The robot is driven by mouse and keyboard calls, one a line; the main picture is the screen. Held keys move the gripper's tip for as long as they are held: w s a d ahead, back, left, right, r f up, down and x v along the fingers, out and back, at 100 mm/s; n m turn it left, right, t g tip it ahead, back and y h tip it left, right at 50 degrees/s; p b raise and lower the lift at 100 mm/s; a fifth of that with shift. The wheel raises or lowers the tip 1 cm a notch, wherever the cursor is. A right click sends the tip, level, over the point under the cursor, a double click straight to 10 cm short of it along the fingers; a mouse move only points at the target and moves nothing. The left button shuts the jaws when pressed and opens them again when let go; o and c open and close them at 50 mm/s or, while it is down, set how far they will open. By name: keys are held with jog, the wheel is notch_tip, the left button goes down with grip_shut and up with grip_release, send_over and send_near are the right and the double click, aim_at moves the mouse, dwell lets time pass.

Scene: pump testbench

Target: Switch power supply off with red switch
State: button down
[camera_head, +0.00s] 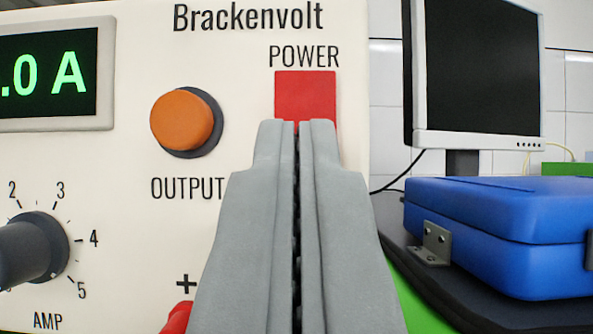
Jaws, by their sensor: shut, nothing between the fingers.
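The power supply (240,60) has a cream front panel marked "Brackenvolt" that fills the left and middle of the view. Its red switch (305,92) sits under the word "POWER". My gripper (299,126) is shut and empty, with its fingertips in front of the lower part of the switch. The fingers hide the switch's lower edge. I cannot tell whether the tips touch it. The green display (48,75) is lit and shows ".0 A", its left part cut off by the frame.
An orange OUTPUT button (182,120) is left of the switch. An AMP knob (35,250) and a red plus terminal (178,318) are lower. To the right, a blue case (490,235) lies on a dark mat, with a dark monitor (478,70) behind.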

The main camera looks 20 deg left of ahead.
jog(key=shift+w+a+f, duration=0.1)
jog(key=shift+w+f, duration=0.05)
jog(key=shift+w, duration=0.15)
dwell(0.4)
jog(key=shift+s, duration=0.1)
